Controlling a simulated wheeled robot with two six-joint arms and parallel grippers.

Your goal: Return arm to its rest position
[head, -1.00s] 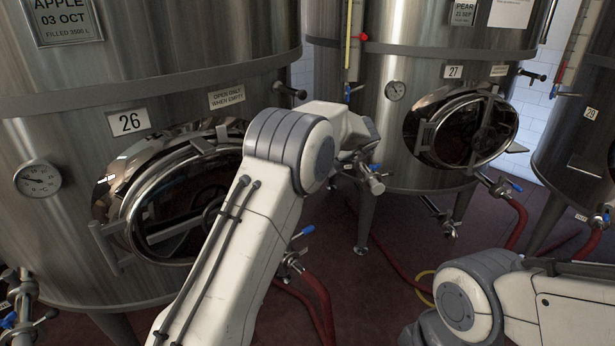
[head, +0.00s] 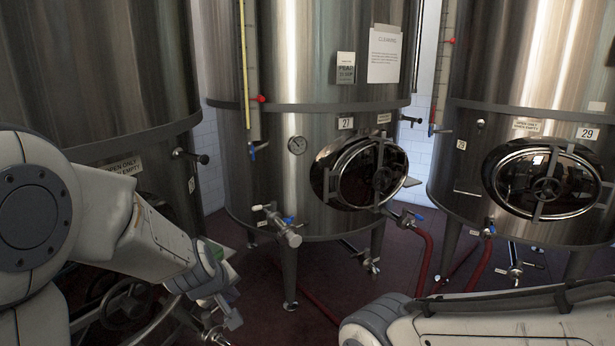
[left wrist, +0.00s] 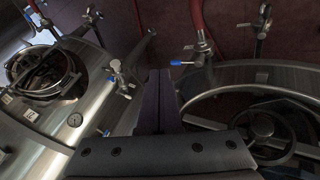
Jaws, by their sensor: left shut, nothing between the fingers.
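My left arm comes in from the left in the head view, bent at a large grey-and-white joint. My left gripper (head: 226,324) hangs low in front of the left tank, its fingers pointing down. In the left wrist view its dark fingers (left wrist: 161,88) lie side by side, shut, with nothing between them. My right arm lies across the lower right of the head view, and its gripper is out of frame.
Tank 27 (head: 270,190) stands in the middle with an oval hatch (head: 358,173) and a protruding valve (head: 280,224). Tank 29 (head: 470,150) is on the right. The left tank (head: 90,70) is close behind my left arm. A red hose (head: 424,262) runs to the floor.

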